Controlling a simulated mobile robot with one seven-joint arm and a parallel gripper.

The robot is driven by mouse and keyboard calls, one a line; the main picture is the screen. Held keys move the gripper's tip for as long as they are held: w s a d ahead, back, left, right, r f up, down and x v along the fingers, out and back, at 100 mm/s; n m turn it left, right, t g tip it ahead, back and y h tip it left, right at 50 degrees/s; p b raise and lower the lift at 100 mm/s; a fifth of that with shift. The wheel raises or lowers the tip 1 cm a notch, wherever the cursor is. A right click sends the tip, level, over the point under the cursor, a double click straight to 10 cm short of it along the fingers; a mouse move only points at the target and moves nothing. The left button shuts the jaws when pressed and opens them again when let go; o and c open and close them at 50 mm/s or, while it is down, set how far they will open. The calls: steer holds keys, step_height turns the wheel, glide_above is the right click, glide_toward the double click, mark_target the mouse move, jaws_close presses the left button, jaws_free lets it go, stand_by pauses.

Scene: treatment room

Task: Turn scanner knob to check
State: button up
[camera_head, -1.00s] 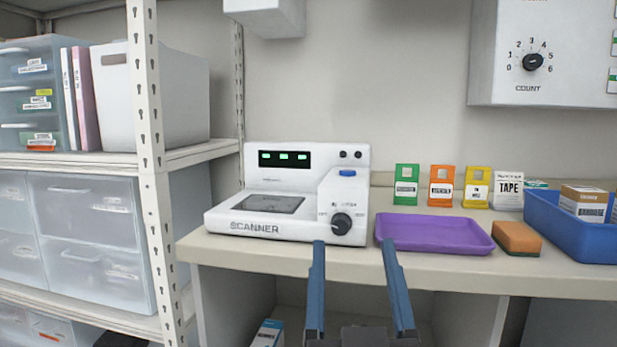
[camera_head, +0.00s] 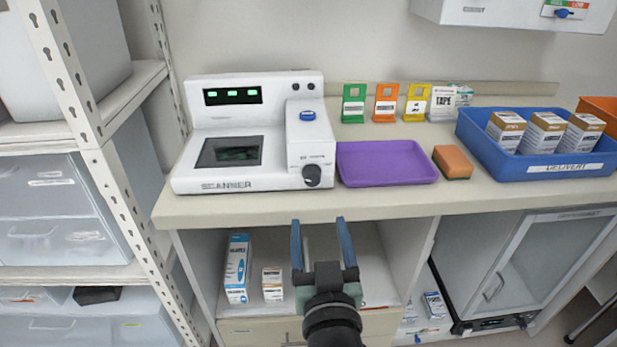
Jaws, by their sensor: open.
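The white scanner (camera_head: 245,180) stands at the left end of the counter, with lit green marks on its dark display (camera_head: 232,96). Its black round knob (camera_head: 312,175) is low on the front of the raised right-hand block, under a blue button (camera_head: 307,115). The labels around the knob are too small to read. My gripper (camera_head: 318,222) is open and empty, its two blue fingers pointing toward the counter's front edge. In the picture the fingertips are just below the knob and apart from it.
A purple tray (camera_head: 385,163) lies right of the scanner, then an orange sponge (camera_head: 453,162) and a blue delivery bin (camera_head: 543,170) with boxes. Coloured cards stand behind. A shelf post (camera_head: 95,130) is at left. The counter edge (camera_head: 250,210) and open shelf are below.

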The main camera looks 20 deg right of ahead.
mark_target(313, 181)
steer(key=x, duration=1.1)
steer(key=shift+w+b, duration=0.2)
steer(key=shift+b, duration=0.2)
jaws_close()
